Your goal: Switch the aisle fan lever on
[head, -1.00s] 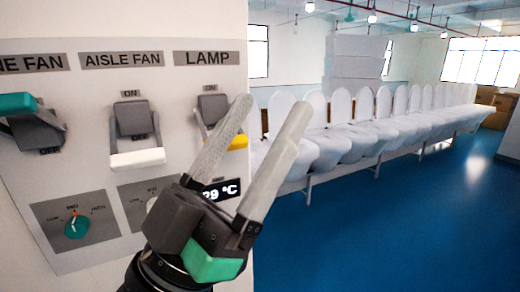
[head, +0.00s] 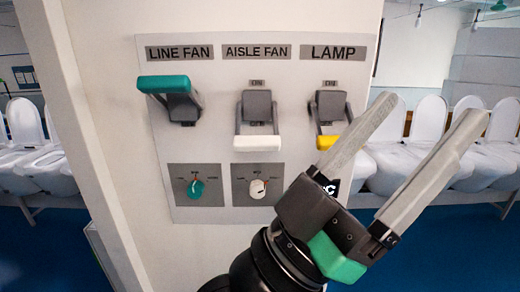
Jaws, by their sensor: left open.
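The aisle fan lever (head: 257,143) is a grey bracket with a white handle, under the AISLE FAN label (head: 257,52) in the middle of the panel. Its white handle hangs at the bottom, with ON lettering visible above. My left gripper (head: 436,109) is open and empty, its two pale fingers pointing up and right. It is in front of the panel's lower right, to the right of the aisle fan lever and apart from it. My right gripper is not in view.
The line fan lever (head: 170,84) has its teal handle raised. The lamp lever (head: 328,142) has its yellow handle low, close to my left gripper. A teal knob (head: 195,188) and a white knob (head: 257,188) sit below. White toilets (head: 390,150) stand behind on both sides.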

